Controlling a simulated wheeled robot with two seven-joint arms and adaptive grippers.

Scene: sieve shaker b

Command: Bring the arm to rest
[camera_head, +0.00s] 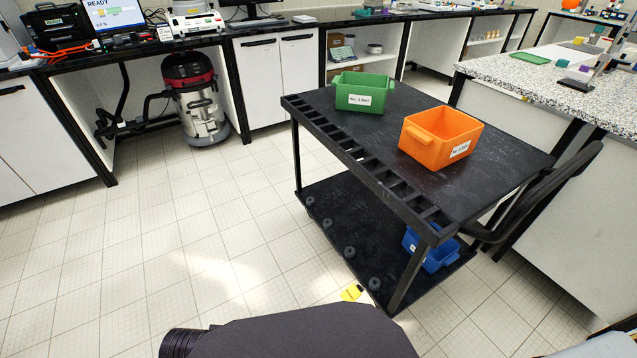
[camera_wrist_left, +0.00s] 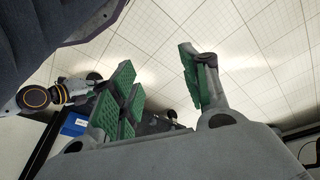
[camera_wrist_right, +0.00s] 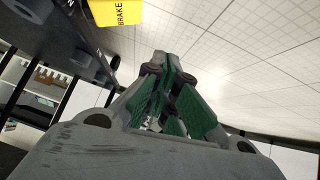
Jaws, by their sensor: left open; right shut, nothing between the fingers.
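My left gripper (camera_wrist_left: 160,95) shows in the left wrist view, its green-padded fingers spread wide with only floor between them. My right gripper (camera_wrist_right: 168,68) shows in the right wrist view, its green-padded fingers closed together with nothing held. Neither gripper shows in the head view. A dark part of my own body fills the bottom middle of the head view.
A black cart (camera_head: 372,172) stands right of centre with a green bin (camera_head: 364,97) and an orange bin (camera_head: 437,140) on top. A blue bin (camera_head: 437,258) is on its lower shelf. A yellow tag (camera_head: 351,292), reading BRAKE in the right wrist view (camera_wrist_right: 115,12), is near it. The left floor is clear.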

